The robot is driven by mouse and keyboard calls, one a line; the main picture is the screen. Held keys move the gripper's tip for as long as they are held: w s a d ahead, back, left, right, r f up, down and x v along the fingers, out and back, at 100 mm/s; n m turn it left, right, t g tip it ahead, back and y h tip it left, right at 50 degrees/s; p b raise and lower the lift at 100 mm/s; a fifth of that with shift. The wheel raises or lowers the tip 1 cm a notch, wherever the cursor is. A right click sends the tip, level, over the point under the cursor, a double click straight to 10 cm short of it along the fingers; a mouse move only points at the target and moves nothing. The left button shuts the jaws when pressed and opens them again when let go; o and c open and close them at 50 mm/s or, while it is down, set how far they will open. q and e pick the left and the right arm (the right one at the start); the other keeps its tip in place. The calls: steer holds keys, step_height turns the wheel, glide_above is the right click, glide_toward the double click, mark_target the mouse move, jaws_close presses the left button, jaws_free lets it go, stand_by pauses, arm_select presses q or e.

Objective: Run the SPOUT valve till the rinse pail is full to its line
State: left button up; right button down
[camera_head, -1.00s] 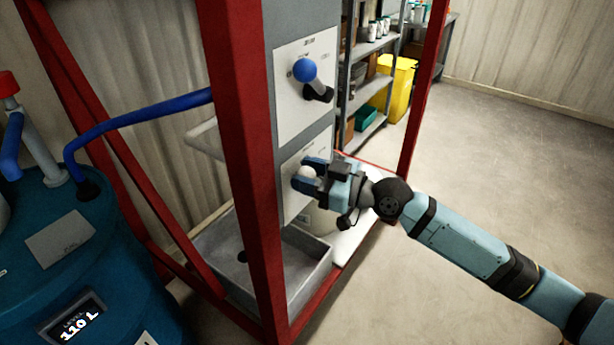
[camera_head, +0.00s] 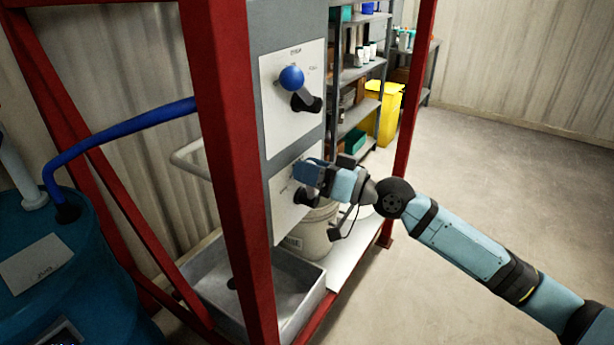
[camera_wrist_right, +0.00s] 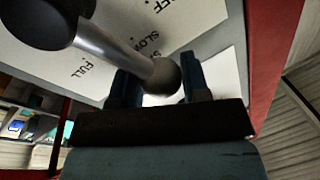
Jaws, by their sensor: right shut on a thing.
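My right gripper (camera_head: 312,174) is shut on the knob of the lower lever on the grey column. In the right wrist view the knob (camera_wrist_right: 165,76) sits between the fingers, at the end of a metal stem from a dark hub. The lower plate (camera_wrist_right: 200,18) reads OFF, SLOW and FULL; the stem lies close to SLOW, but I cannot tell its exact setting. The whitish pail (camera_head: 318,238) stands behind the column, partly hidden by it and my gripper. Its line, its water level and any flow do not show. My left gripper is out of view.
A blue-knobbed lever (camera_head: 291,78) sits on the upper plate. Red frame posts (camera_head: 238,170) flank the column, with a grey basin (camera_head: 250,285) below. A blue tank (camera_head: 60,265) with a hose stands at left. Floor is clear at right.

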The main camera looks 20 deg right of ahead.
steer(key=shift+a+f, duration=0.1)
steer(key=shift+f, duration=0.25)
steer(key=c, duration=0.7)
jaws_free()
steer(key=shift+s, duration=0.1)
steer(key=shift+o, duration=0.4)
steer(key=shift+r, duration=0.2)
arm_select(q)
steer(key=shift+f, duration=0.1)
arm_select(e)
steer(key=shift+s+d+f, duration=0.1)
steer(key=shift+s+d, duration=0.1)
steer(key=shift+d, duration=0.2)
arm_select(q)
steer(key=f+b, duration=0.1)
steer(key=b, duration=0.2)
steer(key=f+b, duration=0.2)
steer(key=b, duration=0.1)
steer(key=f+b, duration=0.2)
steer(key=b, duration=0.1)
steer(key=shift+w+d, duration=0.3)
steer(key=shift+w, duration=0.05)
arm_select(e)
steer(key=v, duration=1.3)
